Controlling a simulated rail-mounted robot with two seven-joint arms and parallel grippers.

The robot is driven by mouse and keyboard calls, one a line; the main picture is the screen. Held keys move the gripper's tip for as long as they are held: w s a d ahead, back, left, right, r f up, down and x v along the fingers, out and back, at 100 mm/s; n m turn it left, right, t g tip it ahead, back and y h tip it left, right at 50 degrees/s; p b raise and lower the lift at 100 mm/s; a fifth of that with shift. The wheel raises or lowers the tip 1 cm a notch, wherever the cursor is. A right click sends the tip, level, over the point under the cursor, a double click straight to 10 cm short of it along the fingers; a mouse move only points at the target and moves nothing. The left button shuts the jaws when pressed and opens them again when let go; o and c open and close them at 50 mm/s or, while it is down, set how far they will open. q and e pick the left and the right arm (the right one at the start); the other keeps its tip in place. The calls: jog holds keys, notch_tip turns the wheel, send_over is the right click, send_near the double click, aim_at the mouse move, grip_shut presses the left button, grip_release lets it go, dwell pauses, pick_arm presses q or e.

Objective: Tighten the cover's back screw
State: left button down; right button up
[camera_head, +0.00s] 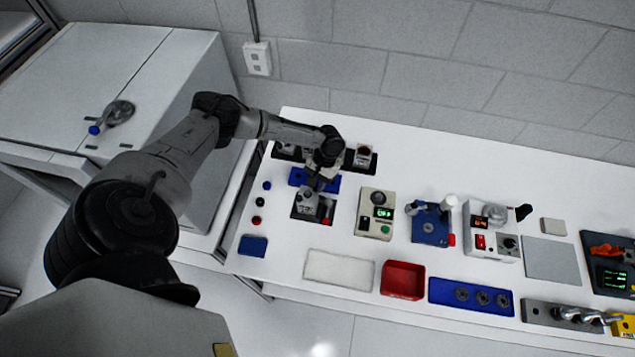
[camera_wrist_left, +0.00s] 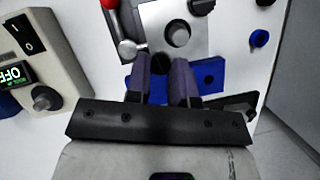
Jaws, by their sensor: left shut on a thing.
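A grey metal unit (camera_head: 307,203) sits on a dark base at the left of the white table. In the left wrist view its pale square top (camera_wrist_left: 172,22) carries a round grey boss, and a lever with a red end is beside it. I cannot make out the cover's back screw. My right gripper is not in view.
A blue block (camera_wrist_left: 210,75) lies behind the unit. A control box with a green display (camera_head: 376,213) stands to its right, and a blue fixture (camera_head: 430,225) beyond. In front lie a white tray (camera_head: 338,252), a red bin (camera_head: 402,264) and a blue pad (camera_head: 253,246).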

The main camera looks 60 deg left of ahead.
pick_arm(q)
jog(key=m+y+p, duration=0.1)
jog(key=m, duration=0.2)
jog(key=shift+d+r, duration=0.1)
jog(key=shift+d, duration=0.1)
jog(key=m+p, duration=0.1)
jog(key=m, duration=0.1)
jog(key=m+y+p, duration=0.1)
jog(key=m, duration=0.1)
jog(key=shift+d+g+y, duration=0.1)
jog(key=shift+g+y, duration=0.2)
jog(key=shift+m+y+p, duration=0.35)
jog(key=shift+m+y, duration=0.05)
jog(key=shift+m, duration=0.8)
jog(key=c, duration=1)
grip_release()
jog(key=shift+o, duration=0.2)
